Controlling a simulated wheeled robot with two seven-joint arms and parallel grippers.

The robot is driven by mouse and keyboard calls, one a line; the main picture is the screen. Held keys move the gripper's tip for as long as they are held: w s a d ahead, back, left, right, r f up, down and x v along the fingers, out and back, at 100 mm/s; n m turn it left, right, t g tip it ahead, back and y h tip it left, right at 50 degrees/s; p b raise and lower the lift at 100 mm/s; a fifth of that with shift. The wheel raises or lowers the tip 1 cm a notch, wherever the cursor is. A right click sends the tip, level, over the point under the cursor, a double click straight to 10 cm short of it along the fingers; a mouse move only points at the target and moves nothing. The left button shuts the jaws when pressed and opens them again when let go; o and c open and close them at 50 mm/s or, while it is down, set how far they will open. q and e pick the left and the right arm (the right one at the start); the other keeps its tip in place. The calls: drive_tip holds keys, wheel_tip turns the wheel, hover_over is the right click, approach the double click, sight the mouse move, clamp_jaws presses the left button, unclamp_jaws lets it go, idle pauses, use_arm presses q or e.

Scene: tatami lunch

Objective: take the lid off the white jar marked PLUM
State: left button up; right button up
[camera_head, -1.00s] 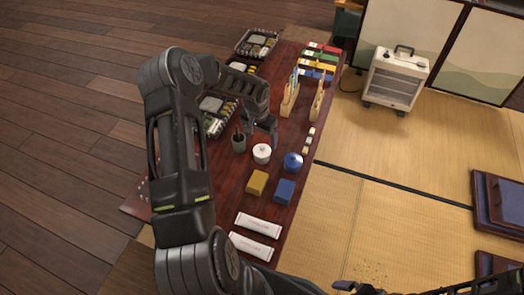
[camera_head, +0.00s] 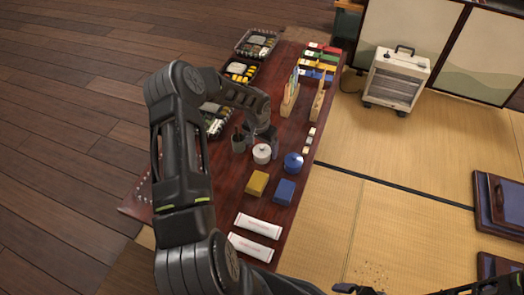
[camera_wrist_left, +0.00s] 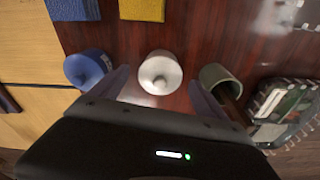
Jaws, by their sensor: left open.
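The white jar (camera_head: 262,154) stands upright on the low red-brown table, its round lid with a knob on top. It also shows in the left wrist view (camera_wrist_left: 160,74). I cannot read any marking on it. My left gripper (camera_head: 262,138) is open and empty, just above and behind the jar in the head view. In the left wrist view its two dark fingers lie on either side of the jar, with gaps to it. Part of my right arm, seemingly with its gripper (camera_head: 347,288), shows at the bottom edge, too cut off to judge.
A blue lidded jar (camera_head: 293,163) and a dark green cup (camera_head: 238,144) stand on either side of the white jar. Yellow (camera_head: 257,183) and blue (camera_head: 285,191) blocks lie in front. Bento trays (camera_head: 214,122) and wooden stands (camera_head: 290,100) are behind.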

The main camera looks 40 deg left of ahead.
use_arm(q)
drive_tip(key=shift+c, duration=0.3)
drive_tip(key=c, duration=1.4)
